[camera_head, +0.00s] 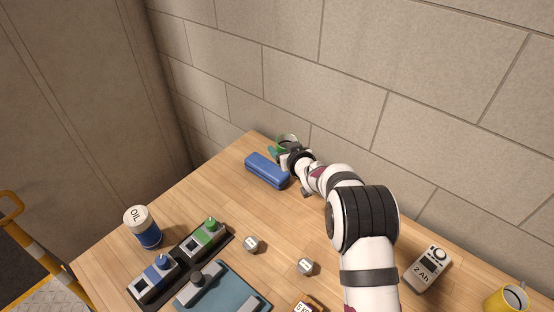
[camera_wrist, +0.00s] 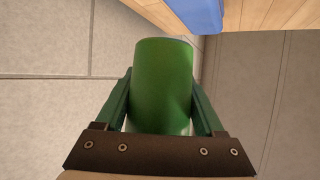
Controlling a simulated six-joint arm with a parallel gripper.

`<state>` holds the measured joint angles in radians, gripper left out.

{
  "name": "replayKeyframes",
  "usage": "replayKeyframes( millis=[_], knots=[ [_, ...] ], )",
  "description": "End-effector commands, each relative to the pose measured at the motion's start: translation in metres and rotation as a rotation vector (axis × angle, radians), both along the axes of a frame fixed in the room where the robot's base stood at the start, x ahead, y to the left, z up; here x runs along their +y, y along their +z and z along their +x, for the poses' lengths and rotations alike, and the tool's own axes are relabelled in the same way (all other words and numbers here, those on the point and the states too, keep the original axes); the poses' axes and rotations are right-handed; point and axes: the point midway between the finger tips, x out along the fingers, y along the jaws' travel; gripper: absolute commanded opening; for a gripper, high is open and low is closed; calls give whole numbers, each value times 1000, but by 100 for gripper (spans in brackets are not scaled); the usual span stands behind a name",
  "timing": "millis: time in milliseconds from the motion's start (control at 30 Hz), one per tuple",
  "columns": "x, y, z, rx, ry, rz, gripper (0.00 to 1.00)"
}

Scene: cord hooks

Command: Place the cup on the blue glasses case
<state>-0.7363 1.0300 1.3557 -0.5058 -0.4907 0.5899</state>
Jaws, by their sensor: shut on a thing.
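The green cup (camera_wrist: 162,85) is between the two fingers of my gripper (camera_wrist: 162,110), which is shut on it. In the head view the cup (camera_head: 287,141) shows at the far back of the table, partly hidden by my gripper (camera_head: 277,153). The blue glasses case (camera_head: 266,170) lies on the table just in front of the cup and gripper, in the picture below them. In the wrist view part of the blue case (camera_wrist: 200,12) shows at the top edge, apart from the cup in the picture. Whether the cup touches the table is unclear.
A block wall stands close behind the gripper. Bare table lies around the case.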

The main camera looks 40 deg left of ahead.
Motion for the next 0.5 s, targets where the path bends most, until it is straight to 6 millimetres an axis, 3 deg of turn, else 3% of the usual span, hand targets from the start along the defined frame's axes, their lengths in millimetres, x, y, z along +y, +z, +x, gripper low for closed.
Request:
replayKeyframes(
  millis=[100, 333, 500],
  knots=[
    [14, -9, -4, 0, 1, 0, 18],
    [15, -47, -5, 1, -1, -1, 18],
    [15, -49, -4, -2, -1, 0, 18]
  ],
)
